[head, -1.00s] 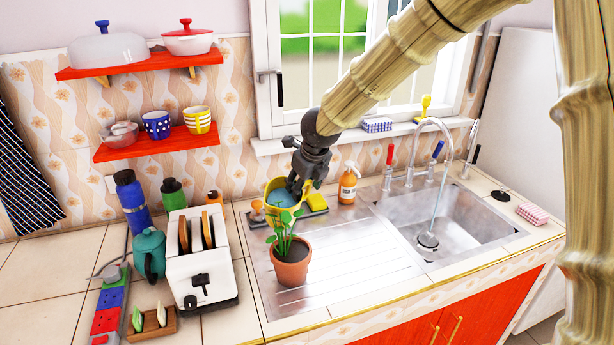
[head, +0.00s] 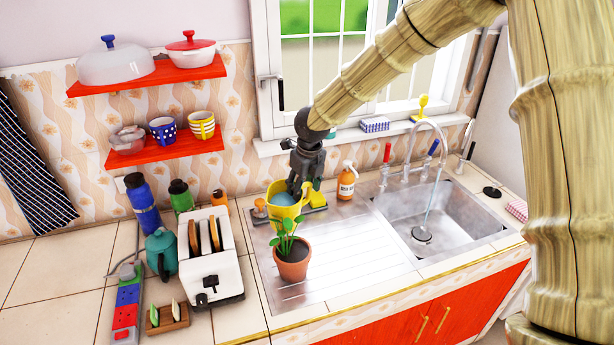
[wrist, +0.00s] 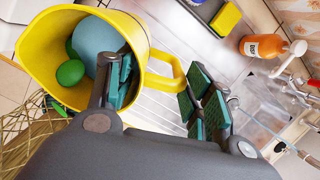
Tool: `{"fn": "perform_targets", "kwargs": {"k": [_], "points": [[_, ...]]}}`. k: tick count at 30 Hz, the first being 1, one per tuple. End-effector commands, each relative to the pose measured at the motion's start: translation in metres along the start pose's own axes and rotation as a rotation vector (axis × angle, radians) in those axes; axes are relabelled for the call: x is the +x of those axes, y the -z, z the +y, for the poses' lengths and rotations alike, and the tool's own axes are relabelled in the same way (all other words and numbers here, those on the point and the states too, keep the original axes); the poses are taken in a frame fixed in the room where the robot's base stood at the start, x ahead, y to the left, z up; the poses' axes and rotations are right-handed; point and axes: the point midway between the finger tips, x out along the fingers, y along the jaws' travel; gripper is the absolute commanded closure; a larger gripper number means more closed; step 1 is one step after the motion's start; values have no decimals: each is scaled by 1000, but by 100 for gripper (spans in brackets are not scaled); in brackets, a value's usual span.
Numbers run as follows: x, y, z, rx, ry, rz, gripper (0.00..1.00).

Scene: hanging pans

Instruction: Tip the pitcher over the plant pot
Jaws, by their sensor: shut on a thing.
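The yellow pitcher (head: 279,208) is in my gripper (head: 300,187), behind and just above the plant pot in the head view. In the wrist view the pitcher (wrist: 60,50) has its open mouth facing the camera, with a blue round thing and green round things inside. One finger of my gripper (wrist: 163,93) reaches inside the wall, the other is outside by the handle. The terracotta plant pot (head: 292,264) stands upright on the draining board, its leaves overlapping the pitcher's lower part. The pot is not clearly visible in the wrist view.
A white toaster (head: 212,262) stands left of the pot. An orange soap bottle (head: 346,184) and a sponge tray (head: 312,213) are behind. The sink (head: 430,215) lies to the right. The draining board (head: 365,250) right of the pot is clear.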

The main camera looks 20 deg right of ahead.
Motion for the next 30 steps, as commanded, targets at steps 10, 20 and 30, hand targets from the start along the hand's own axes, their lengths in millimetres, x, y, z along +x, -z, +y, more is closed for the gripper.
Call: {"fn": "perform_targets", "kwargs": {"k": [10,20,30], "points": [[-1,0,0,3,-35,94,100],[8,2,0,6,-73,200,100],[10,4,1,5,-90,245,100]]}}
